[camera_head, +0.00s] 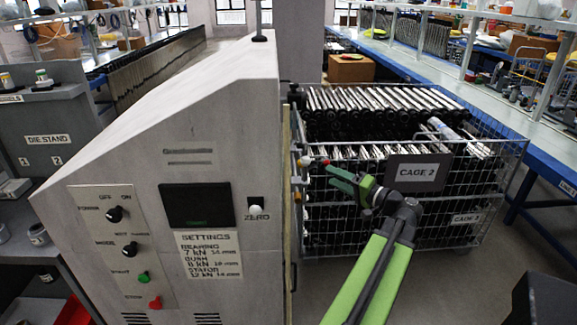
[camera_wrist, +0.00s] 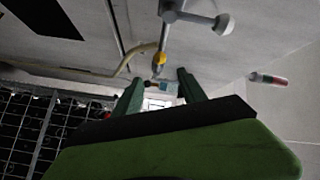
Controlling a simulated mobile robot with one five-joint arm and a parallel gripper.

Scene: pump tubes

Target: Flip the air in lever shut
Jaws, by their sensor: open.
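My gripper (camera_head: 342,178) is open beside the right side of the grey machine (camera_head: 170,120), in front of the cage. In the wrist view the two green fingers (camera_wrist: 157,84) stand apart. Small fittings lie between or just beyond their tips: a yellow piece (camera_wrist: 160,58) on a grey stem, and a small blue-grey piece (camera_wrist: 166,88). A red-and-white handle (camera_wrist: 268,79) is to the right of the fingers. No label for the air in lever is readable, so I cannot tell which fitting it is. Contact with the fingers cannot be told.
A grey rod with a round knob (camera_wrist: 224,23) is above the fingers in the wrist view. A wire cage of tubes marked CAGE 2 (camera_head: 417,173) stands close behind my gripper. A blue bench (camera_head: 480,110) runs along the right.

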